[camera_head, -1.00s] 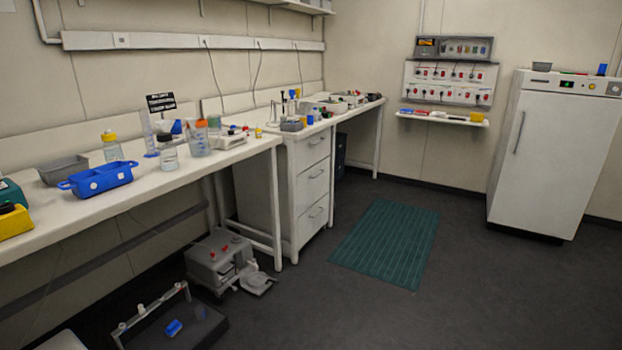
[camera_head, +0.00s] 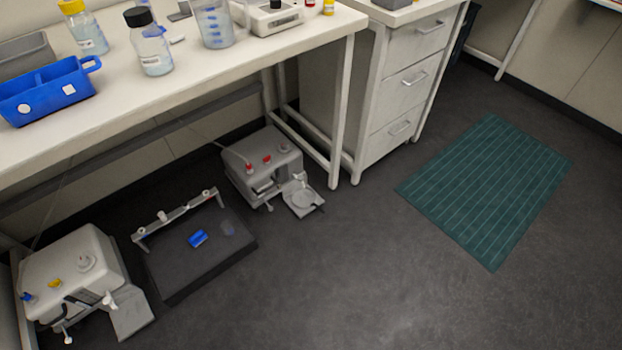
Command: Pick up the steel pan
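I cannot tell for sure which thing is the steel pan. A grey metal-looking plate with a round mark (camera_head: 303,198) sits low at the front of a grey machine (camera_head: 262,160) on the floor under the bench. A grey open tray (camera_head: 24,55) stands on the bench at the far left, cut by the frame edge, behind a blue tub (camera_head: 45,92). My gripper is not in view.
A dark platform with a raised bar (camera_head: 195,255) and a second grey machine (camera_head: 70,265) stand on the floor at left. The bench (camera_head: 190,85) overhangs them, with bottles on top. Bench legs and a drawer cabinet (camera_head: 400,85) stand right. Open floor and a green mat (camera_head: 490,185) lie right.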

